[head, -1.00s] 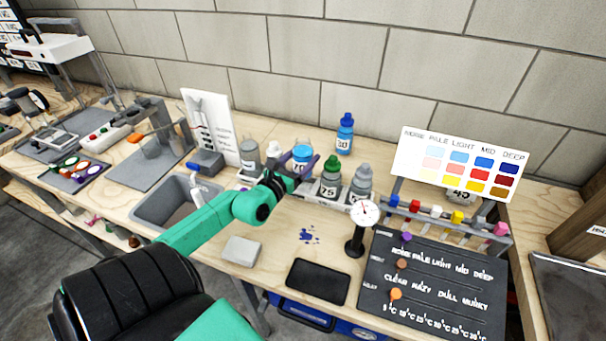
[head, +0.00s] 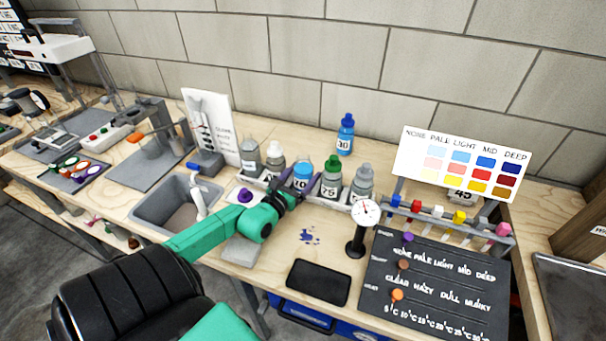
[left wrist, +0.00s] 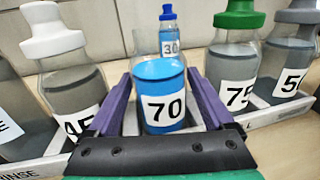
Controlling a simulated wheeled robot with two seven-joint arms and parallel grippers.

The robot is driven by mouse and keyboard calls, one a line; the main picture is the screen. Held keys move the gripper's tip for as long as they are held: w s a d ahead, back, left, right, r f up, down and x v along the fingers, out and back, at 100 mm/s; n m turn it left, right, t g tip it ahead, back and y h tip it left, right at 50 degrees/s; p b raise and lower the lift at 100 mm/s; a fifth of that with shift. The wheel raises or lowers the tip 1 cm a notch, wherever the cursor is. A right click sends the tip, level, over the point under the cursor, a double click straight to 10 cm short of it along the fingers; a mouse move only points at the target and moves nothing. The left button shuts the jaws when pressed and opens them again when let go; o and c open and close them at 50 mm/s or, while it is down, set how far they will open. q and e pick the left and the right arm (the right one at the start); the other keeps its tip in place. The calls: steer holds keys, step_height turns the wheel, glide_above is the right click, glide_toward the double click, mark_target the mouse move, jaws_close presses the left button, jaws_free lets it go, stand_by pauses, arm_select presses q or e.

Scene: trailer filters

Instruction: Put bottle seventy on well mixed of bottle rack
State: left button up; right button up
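The bottle seventy (head: 303,172), blue with a white label reading 70, stands upright in the row of bottles at the bottle rack (head: 332,203). It also shows in the middle of the left wrist view (left wrist: 163,88). My left gripper (head: 302,184) is open, its purple fingers on either side of the bottle's lower part; gaps show between fingers and bottle in the left wrist view (left wrist: 163,105). The rack's white edge also shows there (left wrist: 272,116). The lettering for well mixed is not readable. My right gripper is not in view.
Bottle 75 with a green cap (head: 332,176) and a grey-capped bottle (head: 362,182) stand right of bottle seventy. A white-capped bottle (head: 275,160) stands left. Blue bottle 30 (head: 345,135) stands behind. A gauge (head: 365,212) stands at front right.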

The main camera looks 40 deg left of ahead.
arm_select(q)
steer(key=shift+r+p, duration=0.3)
steer(key=s+p, duration=0.1)
steer(key=s, duration=0.2)
steer(key=s+d+p, duration=0.1)
steer(key=s+p, duration=0.1)
steer(key=s, duration=0.2)
steer(key=s+p, duration=0.1)
steer(key=s, duration=0.3)
steer(key=shift+s+d+p, duration=0.2)
steer(key=shift+d+p, duration=0.1)
steer(key=shift+s+f, duration=0.1)
steer(key=shift+s, duration=0.2)
steer(key=shift+f, duration=0.1)
